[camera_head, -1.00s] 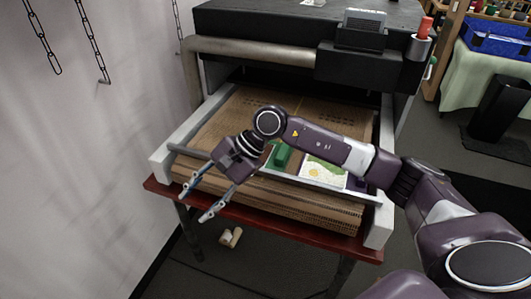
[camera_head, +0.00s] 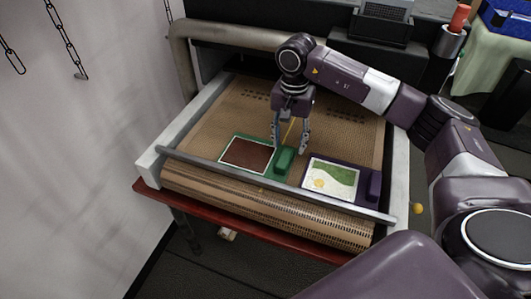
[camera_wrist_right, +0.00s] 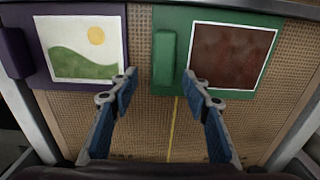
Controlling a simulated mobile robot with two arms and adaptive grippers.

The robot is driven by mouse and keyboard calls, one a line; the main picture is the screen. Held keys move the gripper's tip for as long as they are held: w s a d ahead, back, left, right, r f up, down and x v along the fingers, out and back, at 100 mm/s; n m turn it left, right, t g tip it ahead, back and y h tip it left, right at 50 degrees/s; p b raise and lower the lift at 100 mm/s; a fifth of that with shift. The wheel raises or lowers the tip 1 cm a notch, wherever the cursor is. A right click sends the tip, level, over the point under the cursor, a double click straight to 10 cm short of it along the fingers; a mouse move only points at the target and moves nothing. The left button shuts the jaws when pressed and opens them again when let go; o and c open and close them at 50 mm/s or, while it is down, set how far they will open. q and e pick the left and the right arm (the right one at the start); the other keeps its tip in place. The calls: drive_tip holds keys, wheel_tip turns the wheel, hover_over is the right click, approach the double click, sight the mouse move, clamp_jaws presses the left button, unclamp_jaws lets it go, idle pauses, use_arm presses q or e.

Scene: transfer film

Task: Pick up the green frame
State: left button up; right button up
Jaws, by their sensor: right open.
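The green frame (camera_head: 230,141) lies flat on the brown mesh belt, with a dark red panel inside a white border and a raised green block (camera_head: 284,160) at its right end. In the right wrist view the green frame (camera_wrist_right: 270,18) is at the upper right, its block (camera_wrist_right: 165,57) to the left of the panel. My right gripper (camera_head: 289,149) is open and points down above the belt, near the green block. In the wrist view its fingertips (camera_wrist_right: 160,76) are on either side of the block, with nothing between them held. My left gripper is not in view.
A purple frame (camera_head: 309,193) with a green and yellow picture lies right of the green frame. A metal rail (camera_head: 220,171) runs along the belt's front edge. The mesh belt (camera_head: 215,110) behind the frames is clear.

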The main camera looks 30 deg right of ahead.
sight(285, 156)
drive_tip(key=f, duration=0.1)
drive_tip(key=a+f+p, duration=0.1)
drive_tip(key=f+p, duration=0.1)
drive_tip(key=shift+s+a, duration=0.15)
drive_tip(key=shift+s, duration=0.1)
wheel_tip(285, 156, down, 2)
drive_tip(key=shift+w+f+p, duration=0.15)
drive_tip(key=shift+p, duration=0.15)
drive_tip(key=shift+f, duration=0.25)
drive_tip(key=c, duration=1.1)
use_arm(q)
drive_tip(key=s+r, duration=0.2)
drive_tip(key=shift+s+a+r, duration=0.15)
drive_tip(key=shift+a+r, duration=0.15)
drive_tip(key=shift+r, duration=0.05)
use_arm(e)
clamp_jaws()
